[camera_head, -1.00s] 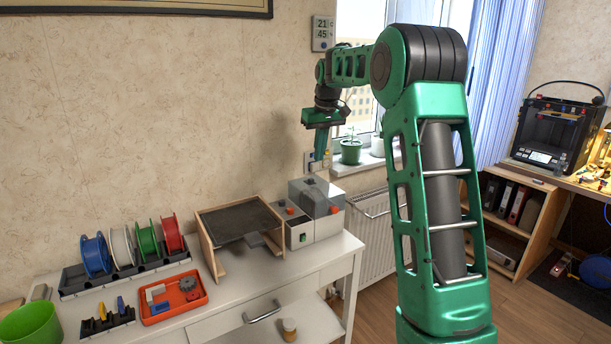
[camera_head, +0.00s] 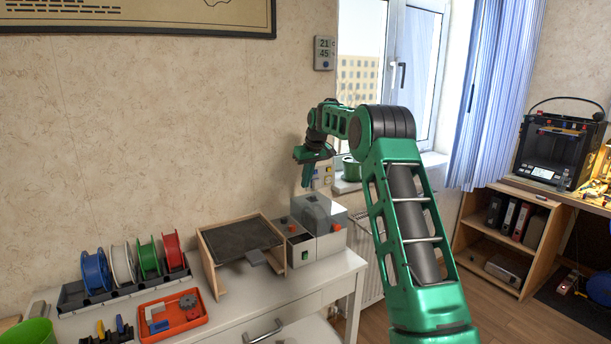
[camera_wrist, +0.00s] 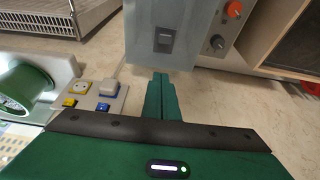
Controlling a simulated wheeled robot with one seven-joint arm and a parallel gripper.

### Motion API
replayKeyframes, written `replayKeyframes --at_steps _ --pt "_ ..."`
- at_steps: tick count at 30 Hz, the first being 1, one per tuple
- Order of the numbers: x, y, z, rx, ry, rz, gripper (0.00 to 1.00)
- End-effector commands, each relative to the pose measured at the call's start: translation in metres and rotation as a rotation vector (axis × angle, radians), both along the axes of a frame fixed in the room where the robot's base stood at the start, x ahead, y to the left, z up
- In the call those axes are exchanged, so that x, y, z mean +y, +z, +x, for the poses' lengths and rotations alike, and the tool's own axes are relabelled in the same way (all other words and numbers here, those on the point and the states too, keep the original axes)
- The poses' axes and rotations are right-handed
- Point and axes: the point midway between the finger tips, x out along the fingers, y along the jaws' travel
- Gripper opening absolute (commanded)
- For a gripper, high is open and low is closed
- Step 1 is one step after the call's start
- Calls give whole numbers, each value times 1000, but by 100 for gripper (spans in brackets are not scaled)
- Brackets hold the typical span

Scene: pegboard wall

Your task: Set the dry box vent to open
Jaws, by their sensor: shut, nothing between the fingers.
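The dry box appears to be the grey box (camera_head: 320,217) at the right end of the white table; it has orange knobs and a green switch. In the wrist view a grey box face (camera_wrist: 180,22) fills the top middle. My gripper (camera_head: 306,184) points down just above and behind the box. In the wrist view its green fingers (camera_wrist: 160,78) are shut and empty, below the dark slider and apart from it.
A wooden-sided tray (camera_head: 213,262) stands left of the box. Spools (camera_head: 122,265) and an orange tray (camera_head: 172,315) lie further left. A radiator (camera_head: 370,245) stands right.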

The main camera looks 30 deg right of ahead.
Motion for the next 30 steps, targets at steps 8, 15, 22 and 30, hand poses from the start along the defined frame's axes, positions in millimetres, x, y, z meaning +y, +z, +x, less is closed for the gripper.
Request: replayKeyframes --at_steps 8,15,22,30 --pt "0 -22 -5 -1 -2 -2 0" --pt "0 -23 -25 0 1 0 0" --pt "1 -24 -32 0 1 0 0" --pt "1 -24 -32 0 1 0 0"
